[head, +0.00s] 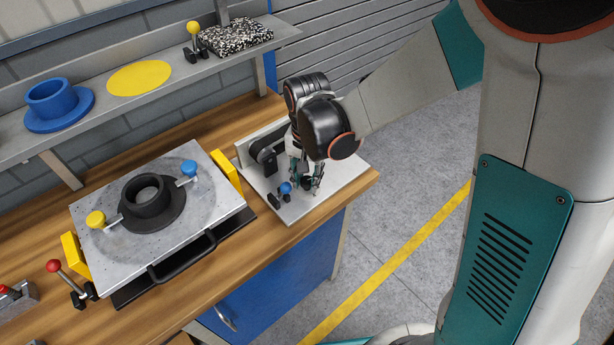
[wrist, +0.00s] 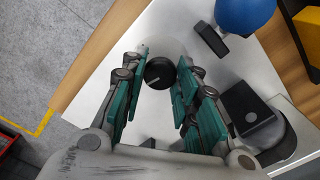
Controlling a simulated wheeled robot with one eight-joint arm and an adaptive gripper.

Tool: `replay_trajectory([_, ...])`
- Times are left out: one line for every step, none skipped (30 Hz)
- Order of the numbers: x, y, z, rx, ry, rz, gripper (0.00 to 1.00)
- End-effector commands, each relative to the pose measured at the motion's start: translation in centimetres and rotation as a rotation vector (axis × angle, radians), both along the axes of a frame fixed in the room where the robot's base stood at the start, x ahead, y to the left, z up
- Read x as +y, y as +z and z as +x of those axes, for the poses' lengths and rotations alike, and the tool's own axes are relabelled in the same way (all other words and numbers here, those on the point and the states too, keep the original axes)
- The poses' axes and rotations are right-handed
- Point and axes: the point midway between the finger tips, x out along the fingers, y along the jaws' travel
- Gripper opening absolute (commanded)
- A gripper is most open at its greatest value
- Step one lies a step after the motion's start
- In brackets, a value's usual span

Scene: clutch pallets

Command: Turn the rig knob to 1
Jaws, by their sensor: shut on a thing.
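The rig is a white plate (head: 300,209) at the right end of the wooden bench. In the wrist view its round black knob (wrist: 160,72) stands between my fingers, with a short pale mark on its top. The digits of any scale cannot be read. My gripper (head: 306,181) points down over the plate and is shut on the knob. In the wrist view its teal-padded fingers (wrist: 157,80) are on either side of the knob. In the head view the fingers mostly hide the knob.
A blue-ball lever (head: 285,188) stands close to my fingers, and a black mechanism (head: 264,157) is behind them. A grey pallet (head: 104,238) with a black flanged part (head: 149,203) is at left. A shelf (head: 110,104) runs above. The floor at right is clear.

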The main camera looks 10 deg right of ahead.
Motion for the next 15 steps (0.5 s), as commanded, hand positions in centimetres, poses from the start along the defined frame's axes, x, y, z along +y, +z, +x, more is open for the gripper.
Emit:
replay_trajectory([-0.01, -0.09, -0.04, 0.0, 0.042, 0.0, 0.04])
replay_trajectory([-0.01, -0.09, -0.04, 0.0, 0.071, 0.0, 0.04])
replay_trajectory([-0.01, -0.09, -0.04, 0.0, 0.109, 0.0, 0.04])
replay_trajectory([0.0, -0.09, -0.03, 0.0, 0.138, 0.0, 0.04])
replay_trajectory([0.0, -0.08, -0.03, 0.0, 0.166, 0.0, 0.04])
replay_trajectory([0.0, -0.08, -0.03, 0.0, 0.204, 0.0, 0.04])
replay_trajectory([0.0, -0.08, -0.02, 0.0, 0.233, 0.0, 0.04])
replay_trajectory([0.0, -0.08, -0.02, 0.0, 0.262, 0.0, 0.04])
replay_trajectory([0.0, -0.07, -0.02, 0.0, 0.3, 0.0, 0.04])
replay_trajectory([0.01, -0.07, -0.02, 0.0, 0.328, 0.0, 0.04])
replay_trajectory([0.01, -0.07, -0.02, 0.001, 0.357, 0.0, 0.04])
replay_trajectory([0.01, -0.07, -0.02, 0.001, 0.395, 0.0, 0.04])
replay_trajectory([0.0, -0.07, -0.01, 0.001, 0.423, 0.0, 0.04])
replay_trajectory([0.01, -0.07, -0.02, 0.001, 0.452, 0.0, 0.04])
replay_trajectory([0.0, -0.07, -0.01, 0.001, 0.489, 0.0, 0.04])
